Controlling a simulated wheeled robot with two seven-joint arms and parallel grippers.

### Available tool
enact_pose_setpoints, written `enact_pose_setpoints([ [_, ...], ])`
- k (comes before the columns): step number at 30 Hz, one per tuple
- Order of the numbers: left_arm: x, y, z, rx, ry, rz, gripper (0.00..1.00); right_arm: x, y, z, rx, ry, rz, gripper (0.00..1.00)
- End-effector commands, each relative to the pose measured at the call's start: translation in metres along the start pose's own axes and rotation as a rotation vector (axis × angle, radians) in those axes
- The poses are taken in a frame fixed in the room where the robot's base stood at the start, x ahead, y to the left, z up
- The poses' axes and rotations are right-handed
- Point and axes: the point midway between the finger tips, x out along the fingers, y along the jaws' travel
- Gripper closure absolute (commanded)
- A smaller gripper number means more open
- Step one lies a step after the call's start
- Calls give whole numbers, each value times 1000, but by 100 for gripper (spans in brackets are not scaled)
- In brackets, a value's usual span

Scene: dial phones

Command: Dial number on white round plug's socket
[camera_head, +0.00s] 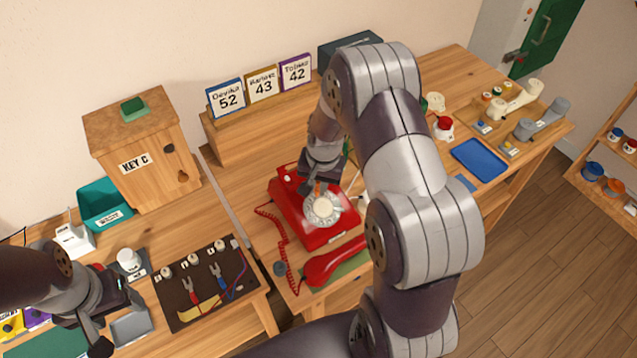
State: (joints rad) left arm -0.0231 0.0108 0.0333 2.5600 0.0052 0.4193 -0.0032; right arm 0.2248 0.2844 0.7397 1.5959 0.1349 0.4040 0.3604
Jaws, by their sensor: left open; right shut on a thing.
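The red dial phone (290,205) stands on the table with its white round dial (323,209) facing up. Its red handset (336,261) lies off the phone, in front of it. My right gripper (318,187) is right above the dial, shut on a small orange-brown piece, mostly hidden by the fingers. I cannot tell whether it touches the dial. A dark board (205,285) holds several pale round pieces, red and blue forked plugs and wires; its socket labels are too small to read. My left gripper (115,318) is open and empty at lower left.
Cards read Devika 52 (227,98), 43 (262,85) and Tobiko 42 (296,72). A KEY C wooden box (140,150), teal bin (106,205) and white knob (129,260) stand left. A blue tray (480,160) lies right. My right arm hides the table's middle.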

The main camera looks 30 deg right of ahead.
Motion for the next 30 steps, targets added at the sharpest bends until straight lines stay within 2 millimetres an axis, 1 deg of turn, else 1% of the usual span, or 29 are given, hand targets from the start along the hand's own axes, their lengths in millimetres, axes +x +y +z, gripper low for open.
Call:
enact_pose_setpoints([
  [7,2,0,0,0,0,0,36,5,-1,-1,0,1,0,100],
  [17,2,0,0,0,0,0,36,5,-1,-1,0,1,0,100],
  [26,2,0,0,0,0,0,36,5,8,-8,2,1,0,100],
  [30,2,0,0,0,0,0,36,5,9,-9,1,1,0,100],
])
